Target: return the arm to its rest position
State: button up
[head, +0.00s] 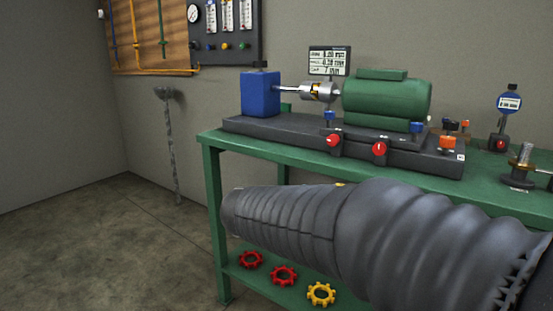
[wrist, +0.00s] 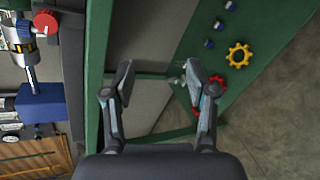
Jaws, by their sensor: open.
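My gripper (wrist: 158,90) shows in the wrist view with its two fingers spread wide apart. Nothing is between the fingertips. Behind them lie the green table frame and the lower shelf. In the head view my arm, in a grey ribbed sleeve, reaches from the lower right across the front of the green workbench (head: 212,200). The gripper itself is not clear in the head view. The wrist view is turned sideways against the head view.
A blue block (head: 260,94) and a green motor (head: 386,101) stand on the dark base (head: 290,131) on the bench. Red and yellow gear-shaped knobs, such as the yellow one (head: 321,294), lie on the lower shelf. The floor (head: 90,240) at left is clear.

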jog(key=s+d+f+m+g+y+p, duration=0.1)
jog(key=s+d+f+m+g+y, duration=0.15)
jog(key=s+f+m, duration=0.4)
jog(key=s+d+f+m+g+y+p, duration=0.1)
jog(key=s+f+g+y, duration=0.15)
jog(key=s, duration=0.65)
jog(key=s+d+r+m+y+p, duration=0.1)
jog(key=s+m, duration=0.2)
jog(key=s, duration=0.2)
jog(key=s+d+r+m+y+p, duration=0.1)
jog(key=s+d+m+y, duration=0.1)
jog(key=s+m, duration=0.2)
jog(key=shift+s+d+r, duration=0.25)
jog(key=shift+s+r, duration=0.15)
jog(key=shift+s, duration=0.75)
